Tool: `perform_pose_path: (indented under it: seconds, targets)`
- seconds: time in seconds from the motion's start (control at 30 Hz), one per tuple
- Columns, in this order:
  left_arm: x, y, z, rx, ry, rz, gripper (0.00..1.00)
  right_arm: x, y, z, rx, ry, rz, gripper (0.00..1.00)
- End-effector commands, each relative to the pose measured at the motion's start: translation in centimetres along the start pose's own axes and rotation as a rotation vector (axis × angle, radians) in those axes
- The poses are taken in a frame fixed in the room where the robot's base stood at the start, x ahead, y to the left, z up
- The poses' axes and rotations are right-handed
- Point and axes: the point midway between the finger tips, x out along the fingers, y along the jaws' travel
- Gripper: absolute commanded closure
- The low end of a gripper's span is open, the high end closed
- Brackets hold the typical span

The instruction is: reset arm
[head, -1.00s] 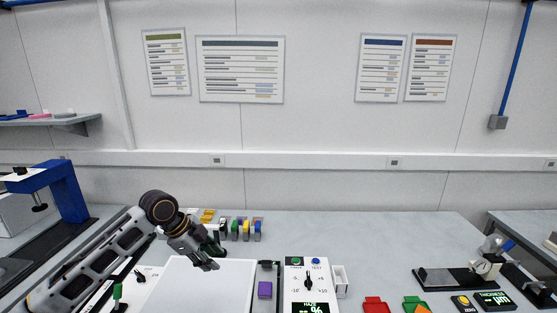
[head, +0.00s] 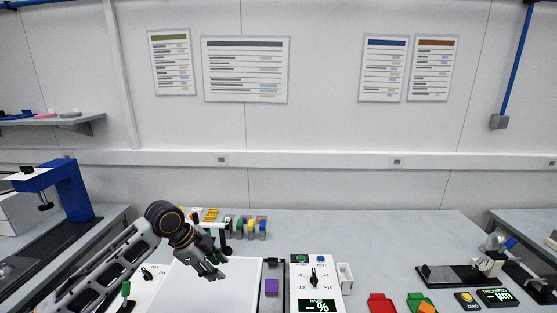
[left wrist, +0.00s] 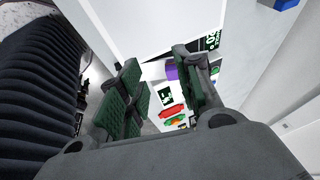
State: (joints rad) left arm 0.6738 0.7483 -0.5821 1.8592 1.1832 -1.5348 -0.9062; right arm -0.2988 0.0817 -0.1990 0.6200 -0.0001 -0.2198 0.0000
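My left gripper (head: 212,268) hangs over the left part of the bench in the head view, above the white light panel (head: 205,292). In the left wrist view its two green-padded fingers (left wrist: 160,95) stand apart with a gap between them, and nothing is held in the gap. My right gripper does not show in either view.
A purple block (head: 271,287) lies right of the panel, beside the haze meter (head: 316,285). A thickness gauge (head: 487,265) stands farther right. The back middle of the bench is clear.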

Motion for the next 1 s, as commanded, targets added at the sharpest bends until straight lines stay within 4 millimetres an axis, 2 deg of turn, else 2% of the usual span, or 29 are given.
perform_pose_path:
  seconds: [0.23,0.6,1.0]
  targets:
    - [2.3,1.9,-0.7,-0.044,-0.001,0.001,0.66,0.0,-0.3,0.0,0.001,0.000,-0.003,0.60]
    - [6.5,6.4,-1.9,-0.182,-0.005,-0.018,0.66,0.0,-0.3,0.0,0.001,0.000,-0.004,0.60]
    - [9.3,11.0,-2.3,-0.376,-0.010,-0.056,0.66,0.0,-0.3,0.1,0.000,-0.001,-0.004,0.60]
